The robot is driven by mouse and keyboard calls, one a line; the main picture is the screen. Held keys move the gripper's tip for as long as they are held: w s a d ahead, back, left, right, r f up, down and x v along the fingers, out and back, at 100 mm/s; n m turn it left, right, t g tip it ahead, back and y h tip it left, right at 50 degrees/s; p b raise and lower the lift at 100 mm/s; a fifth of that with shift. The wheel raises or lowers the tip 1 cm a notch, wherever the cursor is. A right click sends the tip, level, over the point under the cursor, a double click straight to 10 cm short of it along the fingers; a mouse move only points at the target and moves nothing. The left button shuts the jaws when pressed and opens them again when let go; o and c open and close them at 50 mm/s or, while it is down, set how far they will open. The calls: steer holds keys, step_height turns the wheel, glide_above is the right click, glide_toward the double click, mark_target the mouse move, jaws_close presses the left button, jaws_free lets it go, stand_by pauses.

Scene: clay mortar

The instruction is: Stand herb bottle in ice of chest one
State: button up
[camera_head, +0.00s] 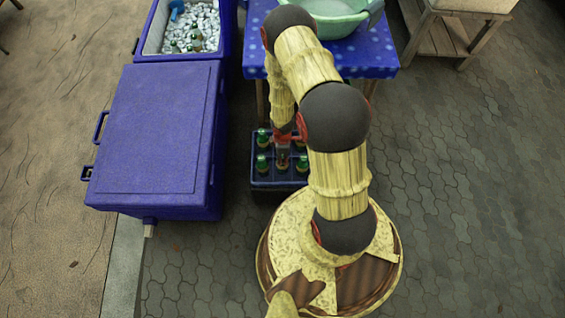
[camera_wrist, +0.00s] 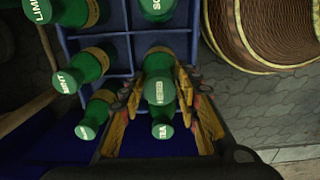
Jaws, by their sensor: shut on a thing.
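My gripper (camera_wrist: 160,92) is down at a blue divided crate (camera_wrist: 122,40), its fingers on either side of a green bottle (camera_wrist: 158,62). It is shut on this bottle, whose small lettering I cannot read for sure; a green cap (camera_wrist: 162,131) shows near the finger bases. In the head view my gripper (camera_head: 283,146) is over the crate (camera_head: 274,182), mostly hidden by my arm. An open blue chest (camera_head: 152,30) at the top left holds ice (camera_head: 203,20) and some green bottles. No number shows on it.
Other green bottles (camera_wrist: 88,65) stand close beside my gripper in the crate. A closed blue chest (camera_head: 155,130) stands left of the crate. A blue spotted table (camera_head: 375,55) with a green basin (camera_head: 345,22) is behind.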

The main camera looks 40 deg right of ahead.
step_height(320, 180, up, 16)
steer(key=p, duration=1.4)
steer(key=shift+f, duration=0.15)
stand_by(0.7)
